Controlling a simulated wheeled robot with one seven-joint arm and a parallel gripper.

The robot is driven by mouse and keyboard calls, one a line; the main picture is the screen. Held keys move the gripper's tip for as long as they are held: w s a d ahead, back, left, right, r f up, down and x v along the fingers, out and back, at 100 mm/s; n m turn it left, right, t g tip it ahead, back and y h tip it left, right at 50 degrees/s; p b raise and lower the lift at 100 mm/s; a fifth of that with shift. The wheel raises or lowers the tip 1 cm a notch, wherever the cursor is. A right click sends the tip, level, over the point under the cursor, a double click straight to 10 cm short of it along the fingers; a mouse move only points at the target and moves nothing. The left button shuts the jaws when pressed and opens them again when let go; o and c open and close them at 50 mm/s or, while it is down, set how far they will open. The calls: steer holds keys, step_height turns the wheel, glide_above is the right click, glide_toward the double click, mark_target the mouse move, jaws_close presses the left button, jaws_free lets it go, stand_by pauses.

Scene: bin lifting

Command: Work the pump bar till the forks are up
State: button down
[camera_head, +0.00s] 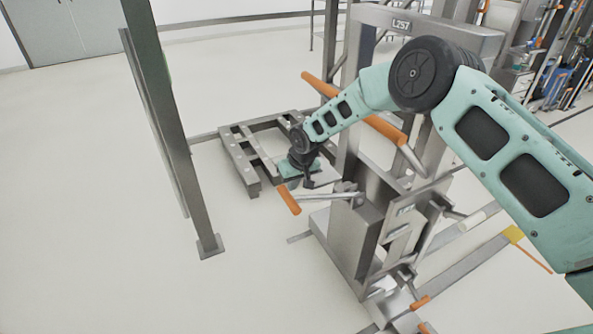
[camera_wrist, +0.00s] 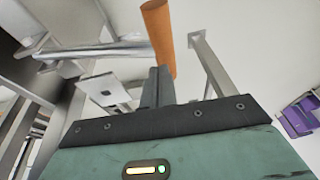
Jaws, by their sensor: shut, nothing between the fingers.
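The bin lift (camera_head: 352,235) is a grey steel stand with a mast marked L257. Its pump bar is a metal rod with an orange grip (camera_head: 289,200), sticking out to the left at low height. The orange grip also shows in the wrist view (camera_wrist: 158,38), just beyond the fingers. My gripper (camera_head: 308,184) is shut and empty, close above and behind the grip in the head view; I cannot tell whether they touch. A low grey frame (camera_head: 240,158) lies behind my gripper near the floor. I cannot make out the forks clearly.
A grey post (camera_head: 170,130) stands at the left. Orange-tipped pedals (camera_head: 421,303) are at the lift's foot. A purple object (camera_wrist: 298,117) shows at the wrist view's right.

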steer(key=shift+s+x, duration=0.25)
steer(key=shift+x, duration=0.85)
steer(key=shift+s+f, duration=0.1)
